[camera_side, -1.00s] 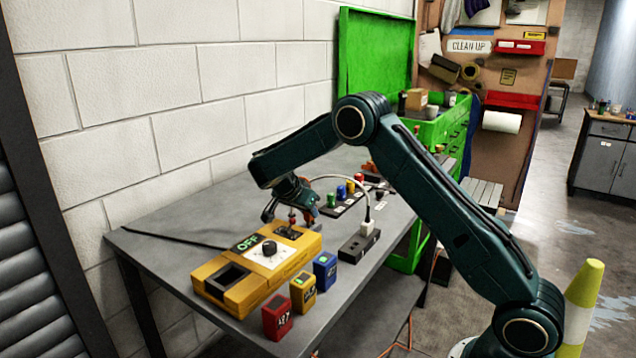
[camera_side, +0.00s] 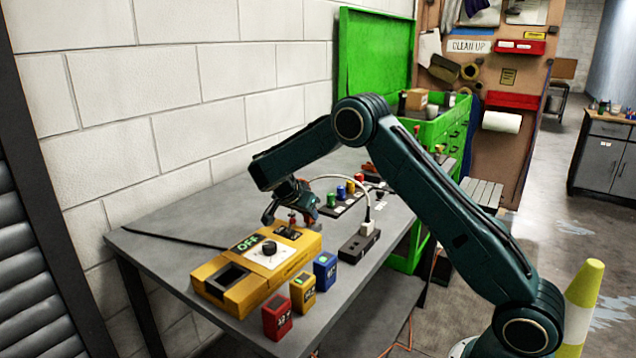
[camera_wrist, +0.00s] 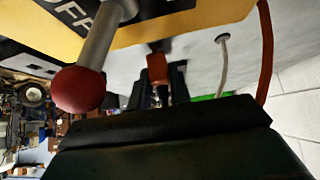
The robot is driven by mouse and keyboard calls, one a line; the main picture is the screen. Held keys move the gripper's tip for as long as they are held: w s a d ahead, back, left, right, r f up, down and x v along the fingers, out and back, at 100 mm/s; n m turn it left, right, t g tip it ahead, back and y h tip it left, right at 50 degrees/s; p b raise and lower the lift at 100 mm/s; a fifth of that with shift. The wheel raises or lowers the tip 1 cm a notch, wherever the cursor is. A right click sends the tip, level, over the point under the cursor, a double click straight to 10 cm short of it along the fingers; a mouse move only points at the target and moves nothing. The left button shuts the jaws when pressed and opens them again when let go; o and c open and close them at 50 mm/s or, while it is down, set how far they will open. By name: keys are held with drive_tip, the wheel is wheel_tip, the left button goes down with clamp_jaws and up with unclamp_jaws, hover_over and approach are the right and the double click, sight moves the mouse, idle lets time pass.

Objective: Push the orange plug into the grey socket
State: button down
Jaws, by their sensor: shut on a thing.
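My gripper (camera_side: 286,216) is low over the far right end of the yellow box (camera_side: 258,272) in the side view. In the wrist view its dark fingers (camera_wrist: 162,88) are shut on a small orange block, which looks like the orange plug (camera_wrist: 157,68). Its dark far end is close to the yellow box's edge; I cannot tell whether it touches anything. In the side view the gripper hides the plug. A dark grey socket block (camera_side: 351,250) stands right of the box, with a white plug (camera_side: 367,228) upright in it. I cannot tell whether it is the task's socket.
A red ball on a metal lever (camera_wrist: 80,88) stands close beside my fingers. Red (camera_side: 277,318), yellow (camera_side: 303,292) and blue (camera_side: 325,271) blocks stand along the table's front. A strip of coloured buttons (camera_side: 341,194) lies behind. A white cable arches near my gripper.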

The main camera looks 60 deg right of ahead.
drive_tip(key=shift+f, duration=0.7)
idle(0.3)
drive_tip(key=c, duration=0.9)
unclamp_jaws()
drive_tip(key=shift+r, duration=0.15)
drive_tip(key=shift+v, duration=3.4)
